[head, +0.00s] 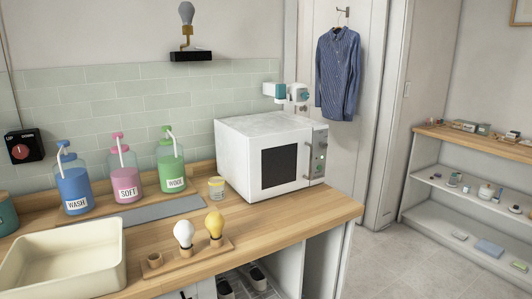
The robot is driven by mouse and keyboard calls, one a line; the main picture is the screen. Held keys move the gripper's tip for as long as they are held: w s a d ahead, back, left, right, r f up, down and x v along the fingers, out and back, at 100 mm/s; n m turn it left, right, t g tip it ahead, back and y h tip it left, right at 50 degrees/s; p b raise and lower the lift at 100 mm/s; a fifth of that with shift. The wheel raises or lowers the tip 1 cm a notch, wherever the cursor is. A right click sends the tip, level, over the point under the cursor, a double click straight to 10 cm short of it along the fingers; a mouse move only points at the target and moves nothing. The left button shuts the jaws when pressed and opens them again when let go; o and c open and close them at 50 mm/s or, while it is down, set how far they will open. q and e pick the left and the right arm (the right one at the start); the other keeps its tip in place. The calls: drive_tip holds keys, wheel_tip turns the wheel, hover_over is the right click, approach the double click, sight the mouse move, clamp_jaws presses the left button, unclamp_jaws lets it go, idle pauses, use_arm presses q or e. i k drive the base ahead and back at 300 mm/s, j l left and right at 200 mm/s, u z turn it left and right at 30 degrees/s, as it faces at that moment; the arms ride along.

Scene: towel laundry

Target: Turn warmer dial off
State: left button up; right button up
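A white warmer-like box (240,160) with a dark window stands on the wooden counter, looking like a microwave. Its control panel (316,152) on the right of the front has a small green light and small round controls, too small to read. A black wall box (37,146) at the far left carries a red round dial (20,152) with tiny markings that I cannot read. I cannot tell from labels which of the two is the warmer dial. Neither of my grippers shows in the head view.
Blue (74,188), pink (125,183) and green (171,172) pump bottles line the back of the counter (280,225). A cream basin (62,262) and a wooden holder with two bulbs (185,265) are in front. A teal-and-white fixture (288,93) shows behind the white box.

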sight(324, 145)
drive_tip(key=i+l, duration=0.15)
drive_tip(key=l, duration=0.2)
drive_tip(key=i+l, duration=0.15)
drive_tip(key=l, duration=0.25)
drive_tip(key=i+l, duration=0.15)
drive_tip(key=l, duration=0.2)
drive_tip(key=i+l+z, duration=0.1)
drive_tip(key=l, duration=0.25)
drive_tip(key=i+l, duration=0.15)
drive_tip(key=l, duration=0.25)
drive_tip(key=i+l, duration=0.2)
drive_tip(key=l, duration=0.15)
